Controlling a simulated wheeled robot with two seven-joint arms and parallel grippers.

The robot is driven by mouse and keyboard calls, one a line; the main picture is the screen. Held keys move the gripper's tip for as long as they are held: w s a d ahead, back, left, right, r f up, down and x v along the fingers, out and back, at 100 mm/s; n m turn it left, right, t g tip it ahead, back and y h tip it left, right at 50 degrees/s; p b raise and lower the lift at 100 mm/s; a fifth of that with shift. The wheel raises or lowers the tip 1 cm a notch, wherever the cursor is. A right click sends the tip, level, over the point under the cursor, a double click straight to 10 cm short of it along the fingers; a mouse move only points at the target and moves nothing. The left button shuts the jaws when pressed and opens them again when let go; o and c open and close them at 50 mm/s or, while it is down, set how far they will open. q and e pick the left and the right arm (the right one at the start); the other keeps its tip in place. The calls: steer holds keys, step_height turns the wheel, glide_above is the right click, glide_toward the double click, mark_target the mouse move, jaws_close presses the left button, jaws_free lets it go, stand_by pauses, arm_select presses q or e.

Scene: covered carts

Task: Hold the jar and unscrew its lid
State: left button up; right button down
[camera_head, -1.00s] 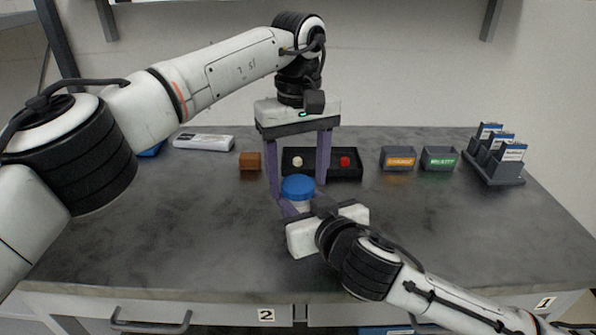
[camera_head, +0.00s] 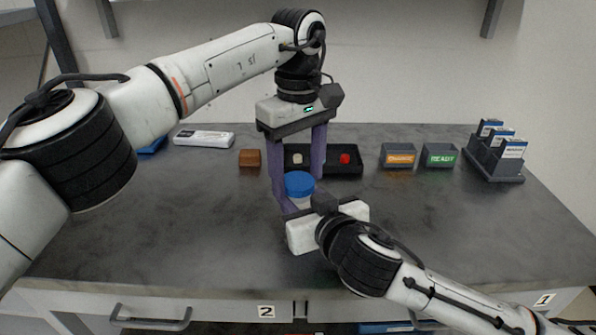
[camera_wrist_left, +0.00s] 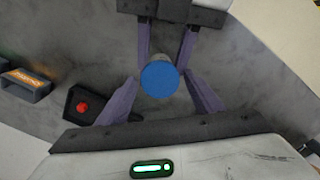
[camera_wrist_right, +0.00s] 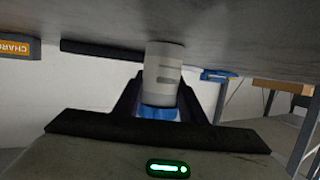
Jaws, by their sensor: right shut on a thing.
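The white jar with its blue lid (camera_head: 299,185) stands near the middle of the table. My right gripper (camera_wrist_right: 160,92) is shut on the jar (camera_wrist_right: 163,70) from the front. The right wrist view is upside down, with the blue lid (camera_wrist_right: 158,112) at the bottom. My left gripper (camera_head: 298,180) points down over the jar. Its two purple fingers are spread, one on each side of the lid. In the left wrist view, the lid (camera_wrist_left: 160,79) lies between the left fingertips, with small gaps showing at its sides. The head view partly hides the jar's body behind my right gripper.
Behind the jar lies a black tray (camera_head: 330,172) with a white and a red piece. A brown block (camera_head: 249,158) is left of it. Two grey labelled bins (camera_head: 398,158) and a rack (camera_head: 497,165) stand right. A white device (camera_head: 204,138) lies back left.

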arm_select(q)
steer(key=shift+r, duration=2.3)
steer(key=shift+c, duration=0.4)
step_height(320, 180, up, 3)
steer(key=m, duration=0.3)
steer(key=shift+f, duration=3.85)
steer(key=c, duration=1.1)
steer(key=shift+o, duration=0.2)
steer(key=shift+n, duration=1.6)
